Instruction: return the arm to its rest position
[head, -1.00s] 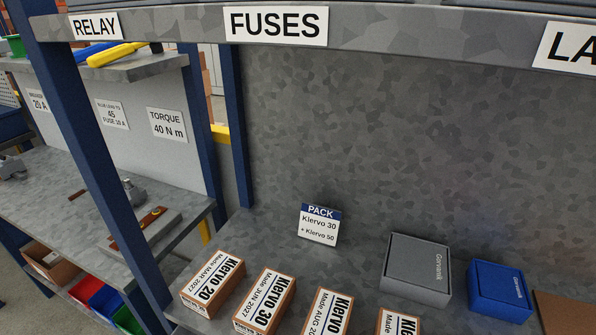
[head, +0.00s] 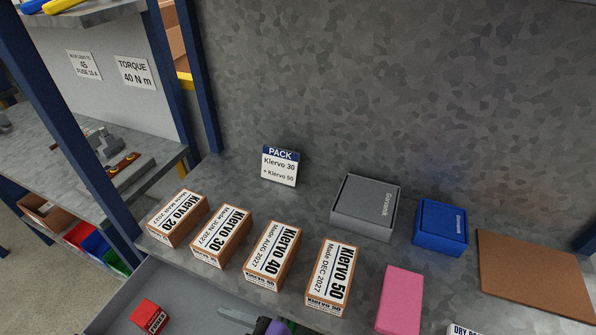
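My gripper does not show clearly in the head view, and no fingertips can be made out. A row of orange-and-white Klervo boxes stands on the grey shelf: Klervo 20 (head: 178,218), Klervo 30 (head: 222,234), Klervo 40 (head: 273,255) and Klervo 50 (head: 333,277). Behind them a PACK card (head: 280,166) reads Klervo 30 + Klervo 50. At the bottom edge a grey tray or drawer (head: 190,290) holds a small red box (head: 150,316). A partly cut-off purple and dark object (head: 268,326) also shows there; I cannot tell what it is.
A grey box (head: 366,207) and a blue box (head: 440,227) stand at the back right. A pink block (head: 400,300) and a brown board (head: 535,272) lie right of the row. A blue post (head: 75,140) rises at the left, before a second bench (head: 50,135).

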